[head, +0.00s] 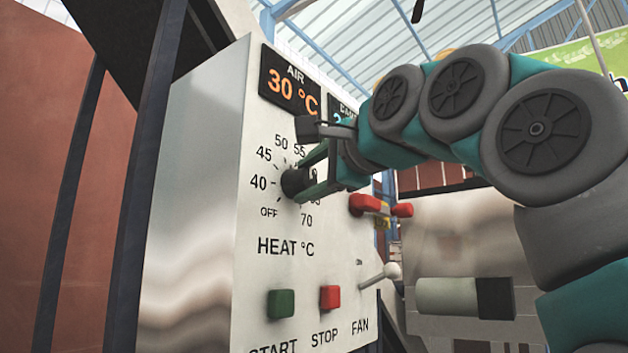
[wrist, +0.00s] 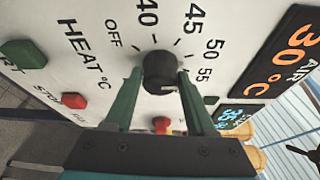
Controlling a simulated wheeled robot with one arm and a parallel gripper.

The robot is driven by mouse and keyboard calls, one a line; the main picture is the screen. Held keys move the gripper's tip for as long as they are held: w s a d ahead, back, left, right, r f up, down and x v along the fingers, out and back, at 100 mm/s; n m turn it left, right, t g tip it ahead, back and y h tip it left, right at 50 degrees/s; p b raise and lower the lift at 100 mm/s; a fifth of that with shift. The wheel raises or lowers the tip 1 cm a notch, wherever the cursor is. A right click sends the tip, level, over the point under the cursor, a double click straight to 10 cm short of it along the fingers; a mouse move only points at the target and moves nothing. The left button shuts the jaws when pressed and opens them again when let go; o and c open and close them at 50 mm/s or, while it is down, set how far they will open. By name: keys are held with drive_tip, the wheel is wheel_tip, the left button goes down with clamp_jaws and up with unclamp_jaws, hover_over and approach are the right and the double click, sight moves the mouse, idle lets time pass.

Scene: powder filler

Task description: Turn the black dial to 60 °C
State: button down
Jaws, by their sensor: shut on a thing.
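The black dial (head: 292,182) sits on the white panel above the "HEAT °C" label, inside a ring of numbers. OFF, 40, 45, 50, 55 and 70 are readable in the head view; the marks between 55 and 70 are largely hidden behind my gripper. My gripper (head: 308,176) reaches in from the right and is shut on the dial. In the wrist view, the green fingers of my gripper (wrist: 161,76) lie on either side of the dial (wrist: 160,71). I cannot make out where the dial's pointer stands.
An orange AIR display (head: 290,88) reads 30 °C; a blue display (wrist: 243,116) beside it is partly hidden. Below the dial are a green START button (head: 281,303), a red STOP button (head: 330,297) and a FAN lever (head: 380,277). A red handle (head: 366,204) juts out at right.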

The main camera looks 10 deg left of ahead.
drive_tip(key=shift+w, duration=0.1)
drive_tip(key=shift+c, duration=1.1)
unclamp_jaws()
drive_tip(key=v, duration=0.7)
drive_tip(key=shift+s+d+b, duration=0.3)
drive_tip(key=shift+s+b, duration=0.05)
drive_tip(key=shift+b, duration=0.05)
